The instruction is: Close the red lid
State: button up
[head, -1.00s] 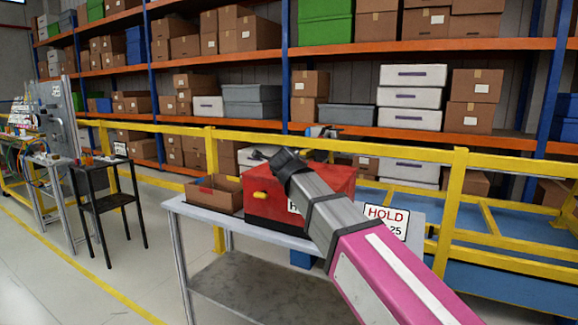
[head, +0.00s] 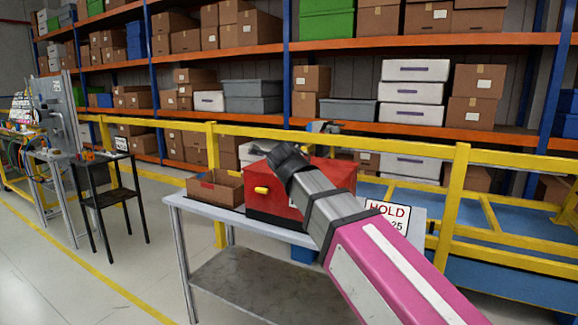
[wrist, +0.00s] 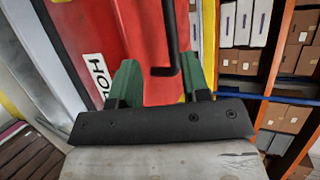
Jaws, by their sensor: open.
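The red box (head: 268,194) with a yellow latch (head: 262,190) on its front stands on the grey table. A red top part, seemingly the lid (head: 338,172), shows behind my arm; my arm hides much of it, and I cannot tell its angle. My gripper (head: 264,154) is above the box in the head view. In the wrist view, its two green fingers are apart (wrist: 160,80) with nothing held between them. A red surface (wrist: 148,35) and a black bent bar (wrist: 171,45) lie beyond the fingers; I cannot tell whether they touch.
An open cardboard box (head: 216,187) stands left of the red box on the table (head: 190,207). A HOLD sign (head: 388,214) is at the right. A yellow rail (head: 400,153) runs behind, before loaded shelves. A black stand (head: 108,185) is farther left.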

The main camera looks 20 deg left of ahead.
jog(key=shift+v, duration=2.3)
jog(key=shift+r, duration=0.1)
